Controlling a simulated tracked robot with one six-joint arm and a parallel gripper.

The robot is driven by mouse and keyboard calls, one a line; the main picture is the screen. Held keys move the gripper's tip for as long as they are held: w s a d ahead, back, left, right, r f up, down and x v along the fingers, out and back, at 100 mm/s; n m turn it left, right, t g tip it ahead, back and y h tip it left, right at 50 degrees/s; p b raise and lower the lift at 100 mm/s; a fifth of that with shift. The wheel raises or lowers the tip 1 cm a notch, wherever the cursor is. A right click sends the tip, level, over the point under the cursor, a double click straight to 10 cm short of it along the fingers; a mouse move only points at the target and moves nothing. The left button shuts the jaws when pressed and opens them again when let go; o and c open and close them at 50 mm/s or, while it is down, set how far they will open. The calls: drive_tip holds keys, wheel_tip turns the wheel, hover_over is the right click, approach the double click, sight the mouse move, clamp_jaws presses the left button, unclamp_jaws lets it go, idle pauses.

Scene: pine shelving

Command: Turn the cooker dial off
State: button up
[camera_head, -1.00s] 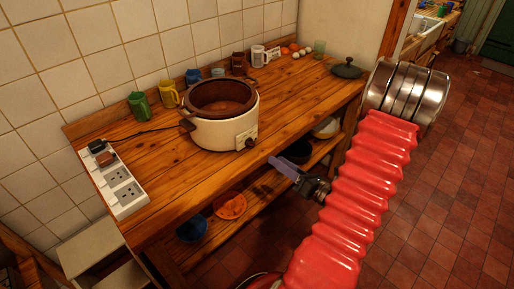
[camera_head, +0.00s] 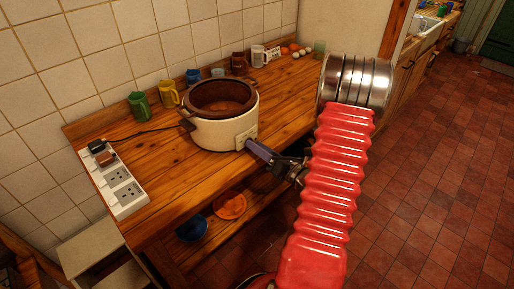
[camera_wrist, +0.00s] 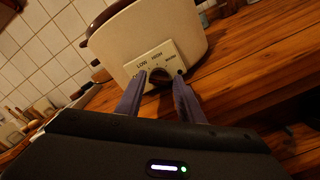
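The cooker (camera_head: 215,132) is a cream slow cooker with a brown inner pot, standing on the wooden worktop. Its control panel (camera_wrist: 148,58) shows in the wrist view with LOW, HIGH and a third, blurred label. The dark round dial (camera_wrist: 159,76) sits on the panel, between the fingertips of my gripper (camera_wrist: 163,80). The fingers are apart, one on each side of the dial; I cannot tell whether they touch it. In the head view my gripper (camera_head: 252,145) reaches the cooker's front and hides the dial. The dial's pointer is not clear.
A white power strip (camera_head: 122,186) lies at the worktop's left end, with a cord running to the cooker. Several mugs, including a green one (camera_head: 139,105), stand along the tiled wall. A lower shelf holds an orange bowl (camera_head: 230,206) and a blue bowl (camera_head: 191,229).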

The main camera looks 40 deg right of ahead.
drive_tip(key=shift+w, duration=0.15)
drive_tip(key=shift+c, duration=0.7)
drive_tip(key=c, duration=0.6)
drive_tip(key=shift+c, duration=0.2)
drive_tip(key=shift+n, duration=0.7)
drive_tip(key=o, duration=0.8)
